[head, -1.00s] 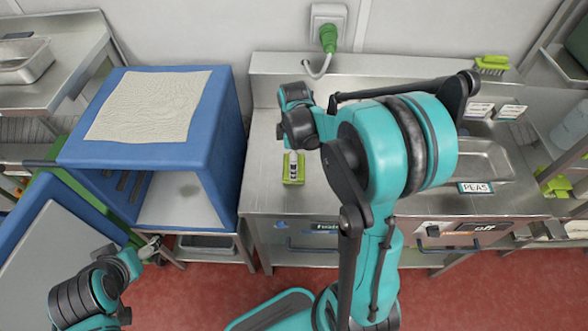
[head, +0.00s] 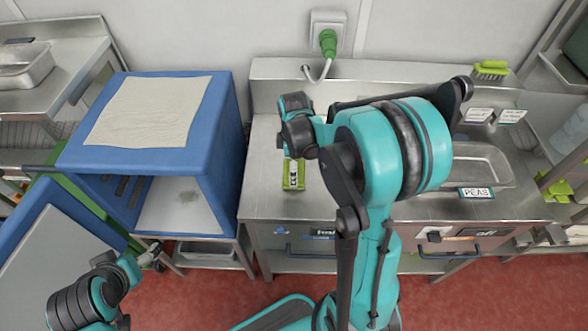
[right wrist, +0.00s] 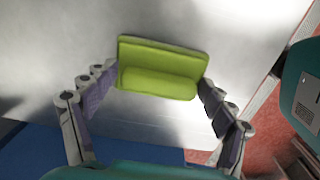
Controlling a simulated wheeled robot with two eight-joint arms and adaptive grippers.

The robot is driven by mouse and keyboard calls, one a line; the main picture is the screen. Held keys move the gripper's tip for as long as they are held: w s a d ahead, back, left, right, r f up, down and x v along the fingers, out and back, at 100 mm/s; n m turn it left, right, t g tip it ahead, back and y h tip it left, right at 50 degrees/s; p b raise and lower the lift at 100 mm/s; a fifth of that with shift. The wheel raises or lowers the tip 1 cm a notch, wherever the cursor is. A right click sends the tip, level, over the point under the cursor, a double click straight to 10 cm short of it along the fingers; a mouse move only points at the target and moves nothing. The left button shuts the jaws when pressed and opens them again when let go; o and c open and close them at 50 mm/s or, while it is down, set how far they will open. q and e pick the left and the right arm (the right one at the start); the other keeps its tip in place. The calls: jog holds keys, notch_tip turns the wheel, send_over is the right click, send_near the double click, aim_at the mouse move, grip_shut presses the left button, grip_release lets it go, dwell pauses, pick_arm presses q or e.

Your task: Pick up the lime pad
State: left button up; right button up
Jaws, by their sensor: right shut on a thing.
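The lime pad (head: 293,182) is at the left part of the steel counter in the head view. In the right wrist view the lime pad (right wrist: 160,68) is a flat green plate with a raised ridge, lying between the two fingers. My right gripper (head: 293,168) is over the pad from above; it also shows in the right wrist view (right wrist: 160,82), shut on the pad with a finger at each end. I cannot tell whether the pad touches the counter. My left gripper (head: 153,253) is low in front of the blue box, away from the pad, too small to read.
A blue open-fronted box (head: 220,125) with a pale cloth (head: 150,110) on top stands left of the counter (head: 265,190). A sink basin (head: 478,165) with a PEAS label (head: 476,193) is at right. A green brush (head: 490,70) sits at the back right.

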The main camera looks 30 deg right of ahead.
jog(key=shift+s+r, duration=0.1)
jog(key=shift+r, duration=0.1)
jog(key=shift+c, duration=1.1)
notch_tip(320, 180, up, 4)
jog(key=shift+d+p, duration=0.1)
jog(key=shift+p, duration=0.95)
jog(key=c, duration=0.6)
jog(key=s+d+r+p, duration=0.1)
jog(key=s+r, duration=0.1)
jog(key=s, duration=0.1)
jog(key=s+d+r+p, duration=0.1)
jog(key=s+d+r, duration=0.1)
jog(key=s, duration=0.1)
jog(key=s+d+r+p, duration=0.1)
jog(key=s+d+r, duration=0.1)
jog(key=s, duration=0.2)
jog(key=shift+s+d+r, duration=0.1)
